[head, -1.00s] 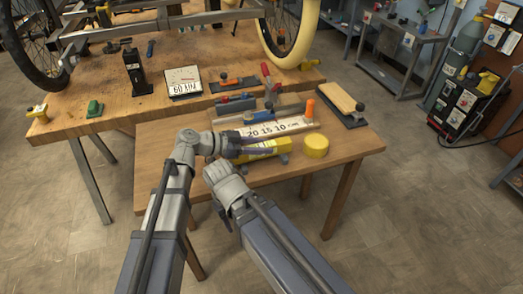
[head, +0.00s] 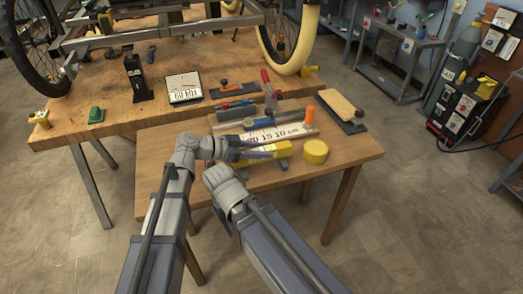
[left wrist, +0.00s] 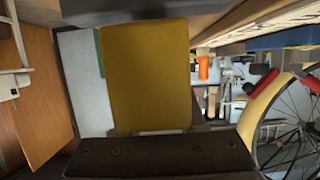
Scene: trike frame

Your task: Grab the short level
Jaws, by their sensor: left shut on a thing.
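The short level is a yellow bar (head: 268,151) near the front of the small wooden table. Its right end lies beside a round yellow tin, with a dark grey support under it. My left gripper (head: 252,150) reaches in from the left and is shut around the level. In the left wrist view, the yellow face of the level (left wrist: 145,75) fills the space between the two dark jaws. I cannot tell whether it is clear of its support. My right arm ends in a grey wrist just in front of the level, and its fingers do not show.
The yellow tin (head: 315,152) is close on the right. A wooden float (head: 342,105) lies at the table's back right. The larger workbench (head: 110,120) stands behind.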

